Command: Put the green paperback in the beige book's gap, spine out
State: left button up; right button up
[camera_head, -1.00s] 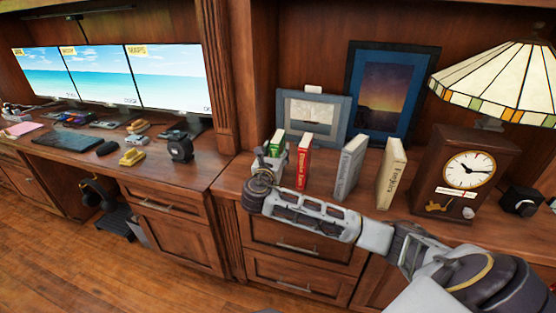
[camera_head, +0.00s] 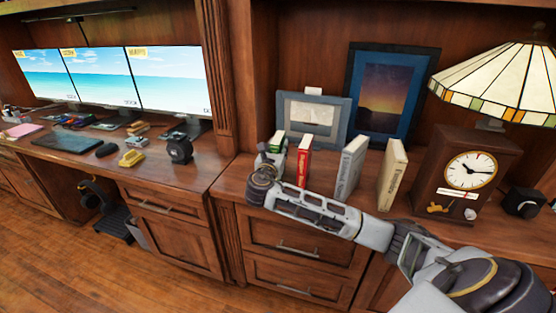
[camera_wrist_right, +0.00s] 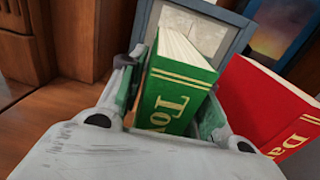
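The green paperback (camera_head: 278,143) stands at the left end of a loose row on the wooden counter. In the right wrist view its green spine (camera_wrist_right: 172,103) with gold lettering faces my gripper. My right gripper (camera_wrist_right: 170,110) has one finger on each side of it; whether both fingers press on the book is unclear. In the head view this gripper (camera_head: 270,157) partly hides the book. The beige book (camera_head: 392,176) stands further right, with open space between it and the grey book (camera_head: 348,168). My left gripper is out of view.
A red book (camera_head: 303,161) stands just right of the green one, close to my right finger. Picture frames (camera_head: 313,120) lean behind the row. A clock (camera_head: 466,172) and a lamp (camera_head: 500,80) stand right of the beige book. My right forearm crosses in front of the counter.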

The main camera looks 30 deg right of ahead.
grip_shut()
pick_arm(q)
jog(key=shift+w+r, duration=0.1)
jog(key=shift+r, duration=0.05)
pick_arm(e)
jog(key=shift+r, duration=0.1)
notch_tip(320, 180, up, 9)
jog(key=p, duration=0.3)
jog(key=shift+r, duration=0.45)
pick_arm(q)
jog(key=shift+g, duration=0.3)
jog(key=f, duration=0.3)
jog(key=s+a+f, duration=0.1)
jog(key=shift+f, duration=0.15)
